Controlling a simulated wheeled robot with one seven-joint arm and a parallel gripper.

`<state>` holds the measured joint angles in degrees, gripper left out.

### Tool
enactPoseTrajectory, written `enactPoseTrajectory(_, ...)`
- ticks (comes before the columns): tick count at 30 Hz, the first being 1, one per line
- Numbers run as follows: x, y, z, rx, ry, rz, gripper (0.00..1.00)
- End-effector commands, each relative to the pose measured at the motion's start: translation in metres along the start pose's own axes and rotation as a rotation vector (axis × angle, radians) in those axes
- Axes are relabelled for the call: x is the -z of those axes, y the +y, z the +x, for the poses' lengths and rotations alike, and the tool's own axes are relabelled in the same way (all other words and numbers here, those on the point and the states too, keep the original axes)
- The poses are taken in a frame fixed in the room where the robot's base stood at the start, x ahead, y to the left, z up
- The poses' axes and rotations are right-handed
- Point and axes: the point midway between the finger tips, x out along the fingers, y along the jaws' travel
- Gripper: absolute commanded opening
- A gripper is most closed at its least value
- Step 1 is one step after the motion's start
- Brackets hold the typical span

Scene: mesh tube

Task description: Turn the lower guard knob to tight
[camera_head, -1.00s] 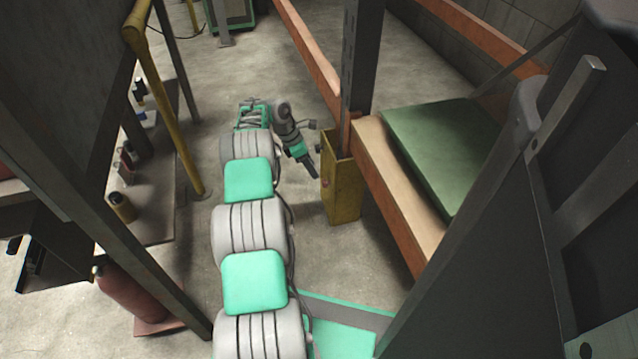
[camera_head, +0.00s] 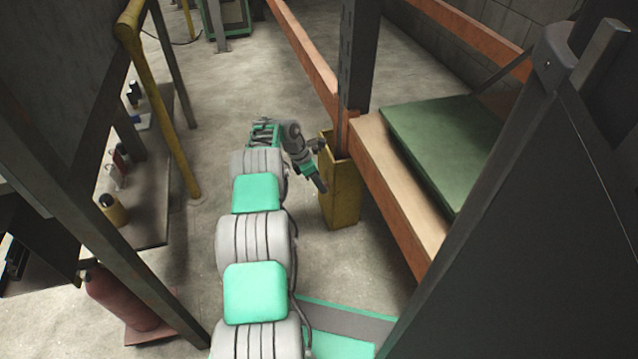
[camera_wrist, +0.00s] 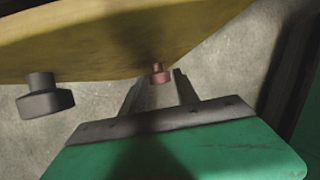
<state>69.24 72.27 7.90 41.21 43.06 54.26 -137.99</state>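The yellow guard (camera_head: 341,200) stands on the floor around the foot of the rack post. In the wrist view the guard (camera_wrist: 95,45) fills the top and carries two knobs. The red knob (camera_wrist: 158,74), the lower one, lies in line with the gap between my fingertips; I cannot tell whether it is between them or just beyond. The dark knob (camera_wrist: 45,97) is off to the left, clear of the fingers. My gripper (camera_wrist: 157,82) is open, with nothing held. In the head view my gripper (camera_head: 321,186) is close against the guard's left side and hides the red knob.
The rack's orange beam and wooden shelf (camera_head: 395,195), with a green slab (camera_head: 440,150), are right of the guard. A dark panel (camera_head: 530,240) stands at the right front. A yellow rail (camera_head: 160,100) and bench are at left.

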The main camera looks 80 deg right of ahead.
Motion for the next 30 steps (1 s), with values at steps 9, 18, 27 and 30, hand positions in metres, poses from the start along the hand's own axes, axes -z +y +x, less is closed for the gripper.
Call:
enactPoseTrajectory(9, 0.0001, -0.0001, -0.0001, 0.000, 0.000, 0.000, 0.10)
enactPoseTrajectory(18, 0.0002, -0.0001, -0.0001, 0.001, 0.000, 0.000, 0.00)
enactPoseTrajectory(27, -0.0011, -0.0015, -0.0025, -0.025, 0.000, 0.010, 0.00)
enactPoseTrajectory(30, -0.0016, -0.0031, -0.0032, -0.051, 0.001, 0.022, 0.00)
